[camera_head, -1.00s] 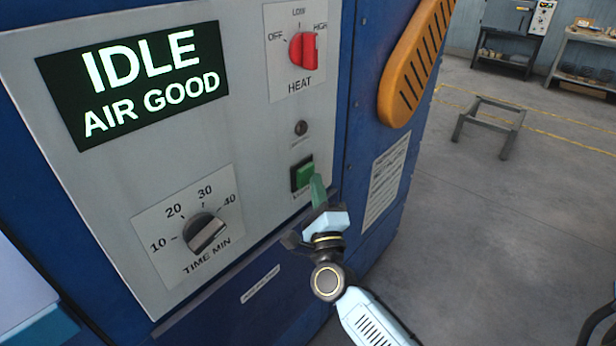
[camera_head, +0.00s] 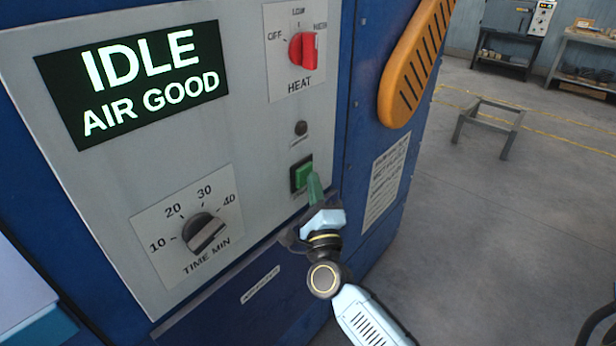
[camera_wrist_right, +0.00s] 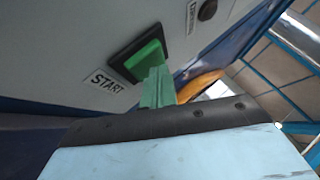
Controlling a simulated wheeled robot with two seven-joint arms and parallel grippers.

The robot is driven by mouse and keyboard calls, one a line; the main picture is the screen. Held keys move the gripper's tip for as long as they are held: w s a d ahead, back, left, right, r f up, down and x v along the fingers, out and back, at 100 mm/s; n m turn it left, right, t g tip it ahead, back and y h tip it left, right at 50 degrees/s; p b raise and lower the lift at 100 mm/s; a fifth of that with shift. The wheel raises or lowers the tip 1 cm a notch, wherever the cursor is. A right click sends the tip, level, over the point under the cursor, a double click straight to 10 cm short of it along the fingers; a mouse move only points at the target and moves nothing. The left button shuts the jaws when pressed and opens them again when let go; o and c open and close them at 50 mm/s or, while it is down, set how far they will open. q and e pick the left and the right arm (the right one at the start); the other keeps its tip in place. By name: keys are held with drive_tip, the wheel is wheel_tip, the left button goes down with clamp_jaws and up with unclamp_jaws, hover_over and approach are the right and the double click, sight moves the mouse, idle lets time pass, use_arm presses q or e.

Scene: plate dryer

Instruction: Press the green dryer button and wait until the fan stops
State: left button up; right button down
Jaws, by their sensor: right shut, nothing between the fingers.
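The green dryer button (camera_head: 302,174) sits in a black frame on the grey control panel (camera_head: 130,190). It also shows in the right wrist view (camera_wrist_right: 146,58), beside a label reading START. My right gripper (camera_head: 315,186) is shut and empty, its green fingertips just in front of and slightly below the button. In the right wrist view the fingers (camera_wrist_right: 158,88) overlap the button's lower edge, and I cannot tell whether they touch it. The display (camera_head: 135,85) reads IDLE, AIR GOOD. The fan is not identifiable. My left gripper is out of view.
A time knob (camera_head: 204,233) sits at the lower left of the panel. An orange slotted handle-like part (camera_head: 415,65) juts from the blue cabinet's side. Open floor lies to the right, with a low metal frame (camera_head: 490,125).

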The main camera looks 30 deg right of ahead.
idle(0.5)
drive_tip(key=shift+s+d, duration=0.3)
drive_tip(key=shift+s, duration=0.45)
drive_tip(key=s, duration=0.1)
drive_tip(key=s+d+p, duration=0.1)
drive_tip(key=s, duration=0.1)
drive_tip(key=s+d, duration=0.1)
drive_tip(key=shift+s, duration=0.3)
idle(0.7)
